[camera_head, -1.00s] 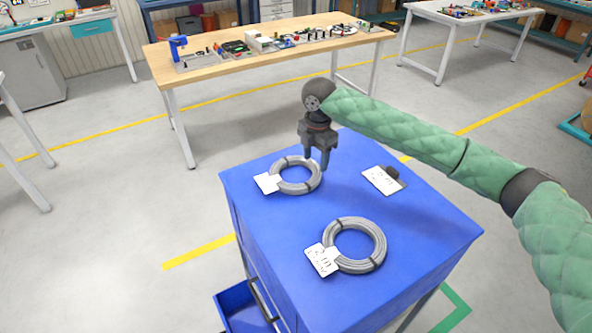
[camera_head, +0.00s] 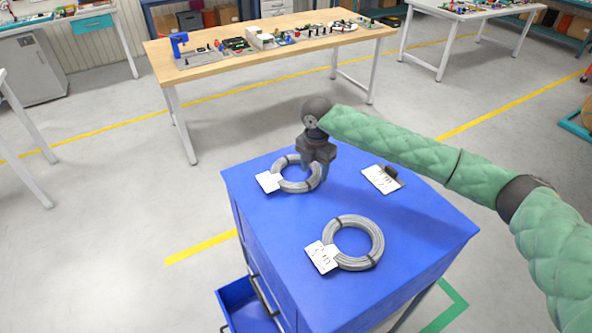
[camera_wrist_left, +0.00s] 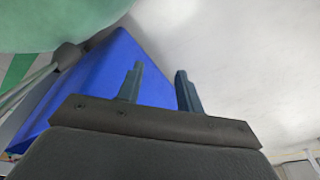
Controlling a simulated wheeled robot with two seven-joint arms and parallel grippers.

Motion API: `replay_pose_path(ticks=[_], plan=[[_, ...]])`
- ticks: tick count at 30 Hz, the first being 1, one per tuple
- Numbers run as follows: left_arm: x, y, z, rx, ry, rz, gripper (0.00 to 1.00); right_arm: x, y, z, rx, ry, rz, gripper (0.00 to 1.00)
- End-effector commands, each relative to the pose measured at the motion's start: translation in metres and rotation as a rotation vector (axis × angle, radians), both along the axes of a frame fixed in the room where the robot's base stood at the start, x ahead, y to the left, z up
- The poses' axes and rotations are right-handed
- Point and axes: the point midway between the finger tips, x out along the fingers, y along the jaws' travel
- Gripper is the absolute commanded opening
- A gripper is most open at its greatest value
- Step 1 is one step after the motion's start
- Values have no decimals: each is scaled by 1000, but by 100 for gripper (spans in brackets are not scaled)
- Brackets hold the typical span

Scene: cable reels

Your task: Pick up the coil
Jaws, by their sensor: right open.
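Two grey cable coils lie flat on the blue cabinet top (camera_head: 300,218) in the head view. The far coil (camera_head: 285,184) has a white tag (camera_head: 268,182) at its left. The near coil (camera_head: 374,240) has a white tag (camera_head: 322,257) at its lower left. My right gripper (camera_head: 315,174) is open and points down at the right side of the far coil, its fingers overlapping the rim in the picture. I cannot tell whether they touch it. My left gripper (camera_wrist_left: 158,88) shows in the left wrist view with its two fingers apart and nothing between them.
A small clipboard-like card (camera_head: 382,179) with a black clip lies on the cabinet's right side. An open blue drawer (camera_head: 240,303) sticks out low at the front left. A wooden workbench (camera_head: 215,72) with parts stands behind.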

Motion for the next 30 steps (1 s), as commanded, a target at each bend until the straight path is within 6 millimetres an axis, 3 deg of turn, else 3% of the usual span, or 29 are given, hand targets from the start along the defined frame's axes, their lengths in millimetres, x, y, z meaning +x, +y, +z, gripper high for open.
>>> replay_pose_path(ticks=[3,9,19,27,30], plan=[[-22,3,-1,2,18,0,36,-1,1,-8,0,1,-1,53],[-43,7,-8,4,32,0,36,-1,1,-28,0,1,0,53],[-48,8,-11,4,35,0,36,-1,1,-33,-1,-1,0,53],[-48,8,-11,4,35,0,36,-1,1,-33,-1,-1,0,0],[-48,8,-11,4,35,0,36,-1,1,-32,0,-1,0,0]])
